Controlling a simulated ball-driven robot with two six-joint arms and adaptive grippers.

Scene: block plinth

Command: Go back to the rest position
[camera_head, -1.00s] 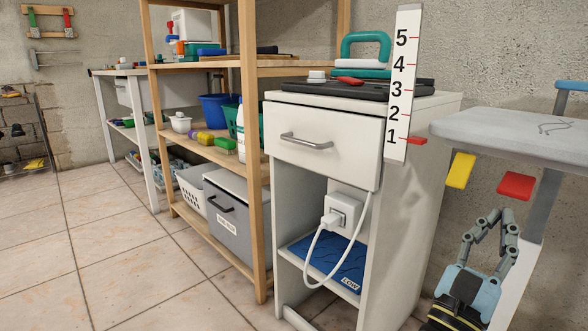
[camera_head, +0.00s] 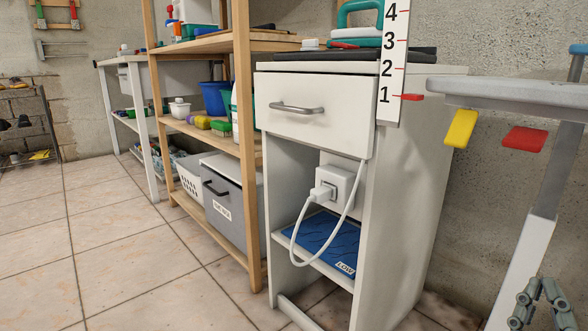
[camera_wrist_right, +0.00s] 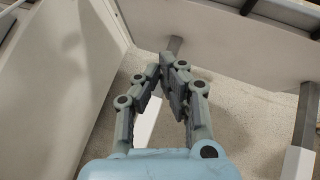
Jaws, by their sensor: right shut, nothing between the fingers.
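My right gripper (camera_head: 538,302) shows at the lower right corner of the head view, with only its grey finger links in frame. In the right wrist view my right gripper (camera_wrist_right: 164,72) has its fingertips together with nothing between them. It is in open air below the grey tabletop and to the right of the white cabinet. My left gripper is in neither view.
The white cabinet (camera_head: 412,190) stands in the middle, its drawer (camera_head: 315,112) shut. A white plug and cable (camera_head: 322,193) hang in its open bay above a blue mat (camera_head: 326,238). A grey table (camera_head: 510,92) with yellow (camera_head: 460,128) and red (camera_head: 525,138) tabs stands right. The floor at left is clear.

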